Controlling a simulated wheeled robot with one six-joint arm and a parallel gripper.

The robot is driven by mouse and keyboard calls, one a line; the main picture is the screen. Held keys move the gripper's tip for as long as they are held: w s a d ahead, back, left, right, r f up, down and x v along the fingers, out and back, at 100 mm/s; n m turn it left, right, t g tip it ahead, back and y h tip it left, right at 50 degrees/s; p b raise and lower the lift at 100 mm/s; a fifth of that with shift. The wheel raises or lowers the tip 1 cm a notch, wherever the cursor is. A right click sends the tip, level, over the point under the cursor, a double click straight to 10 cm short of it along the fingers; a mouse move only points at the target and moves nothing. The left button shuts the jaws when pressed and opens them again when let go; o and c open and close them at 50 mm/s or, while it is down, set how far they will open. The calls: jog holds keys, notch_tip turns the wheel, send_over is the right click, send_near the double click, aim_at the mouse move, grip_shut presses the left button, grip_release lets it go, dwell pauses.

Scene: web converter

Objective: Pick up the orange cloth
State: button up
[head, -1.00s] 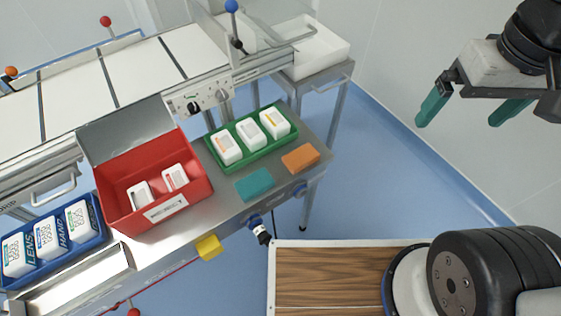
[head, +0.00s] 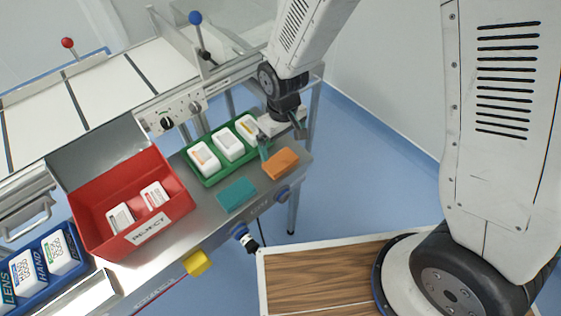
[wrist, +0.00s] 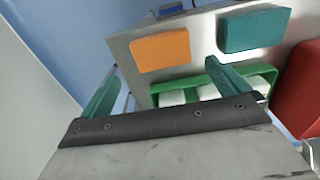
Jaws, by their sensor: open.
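The orange cloth (head: 281,163) is a folded rectangular pad lying flat on the metal table near its right end. It also shows in the wrist view (wrist: 160,50), ahead of and between the two finger directions. My gripper (head: 283,143) is above the table's right end, just behind the orange cloth and beside the green tray. In the wrist view its teal fingers (wrist: 160,85) are spread wide with nothing between them. The gripper is apart from the cloth.
A teal cloth (head: 237,194) lies left of the orange one. The green tray (head: 211,181) with white packs stands behind. A red reject bin (head: 183,205) and a blue tray (head: 85,262) are farther left. A yellow block (head: 198,262) is on the table's front side.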

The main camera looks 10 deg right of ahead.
aim_at(281, 160)
jog(key=f, duration=0.8)
jog(key=shift+w+a+f, duration=0.1)
jog(key=shift+a+f, duration=0.1)
jog(key=c, duration=0.8)
jog(key=shift+o, duration=0.2)
jog(key=shift+r, duration=0.1)
jog(key=shift+r, duration=0.5)
jog(key=r, duration=0.1)
jog(key=s+r, duration=0.1)
jog(key=shift+a+r, duration=0.1)
jog(key=shift+r, duration=0.2)
jog(key=s+a+r, duration=0.1)
jog(key=s+a, duration=0.1)
jog(key=s, duration=1.2)
jog(key=shift+s+a+r, duration=0.15)
jog(key=shift+s+a, duration=0.2)
jog(key=shift+a, duration=0.05)
